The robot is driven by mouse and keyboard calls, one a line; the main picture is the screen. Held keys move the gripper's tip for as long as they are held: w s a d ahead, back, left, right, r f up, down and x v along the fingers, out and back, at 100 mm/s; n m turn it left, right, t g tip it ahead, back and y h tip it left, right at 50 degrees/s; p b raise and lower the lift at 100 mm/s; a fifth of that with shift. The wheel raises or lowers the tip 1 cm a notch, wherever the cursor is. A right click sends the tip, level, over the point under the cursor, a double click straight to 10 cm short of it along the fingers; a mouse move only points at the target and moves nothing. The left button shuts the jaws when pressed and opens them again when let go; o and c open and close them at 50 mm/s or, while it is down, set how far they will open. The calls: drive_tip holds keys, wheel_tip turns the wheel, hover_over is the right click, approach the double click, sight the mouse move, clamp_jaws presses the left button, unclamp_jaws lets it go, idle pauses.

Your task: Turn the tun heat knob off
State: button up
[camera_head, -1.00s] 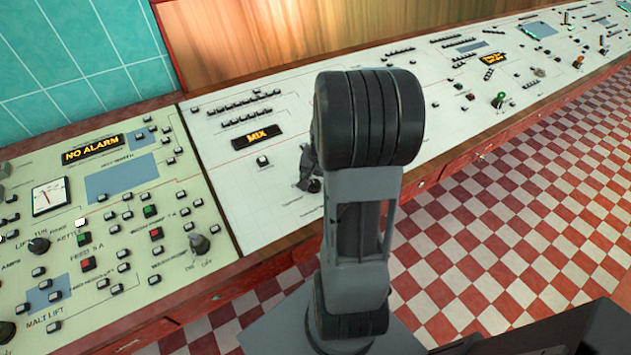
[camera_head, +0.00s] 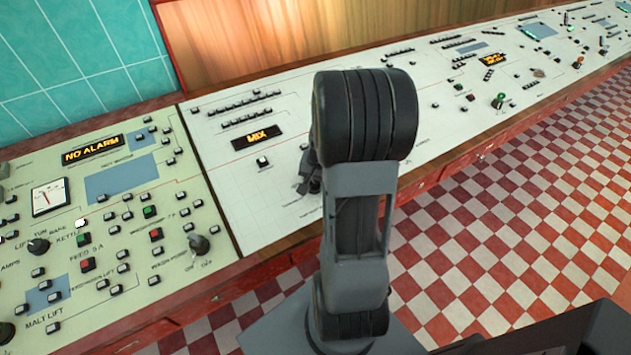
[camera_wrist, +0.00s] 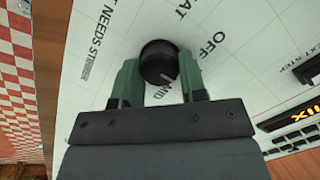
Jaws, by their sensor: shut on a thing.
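The tun heat knob (camera_wrist: 159,62) is a round black knob on the white panel in the wrist view. Printed words around it include OFF to its right and MID just below it. A short pale line on its lower right side seems to lie towards MID. My gripper (camera_wrist: 158,78) has its two green fingers on either side of the knob, shut on it. In the head view my gripper (camera_head: 311,176) is at the white panel, partly hidden behind my arm, and the knob cannot be made out.
The white console panel (camera_head: 280,205) runs to the far right, with a lit MIX display (camera_head: 256,137) behind my gripper. A pale green panel (camera_head: 110,225) with buttons and knobs lies at left, with a NO ALARM display (camera_head: 92,149). The red and white checked floor (camera_head: 500,250) is clear.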

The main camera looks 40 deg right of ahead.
drive_tip(key=shift+c, duration=0.6)
drive_tip(key=n+b, duration=0.1)
drive_tip(key=n, duration=0.2)
drive_tip(key=shift+n, duration=0.4)
drive_tip(key=n+h+b, duration=0.1)
drive_tip(key=n, duration=0.3)
drive_tip(key=shift+a+n+g, duration=0.1)
drive_tip(key=shift+n+g, duration=0.2)
drive_tip(key=shift+n, duration=0.1)
drive_tip(key=o, duration=0.9)
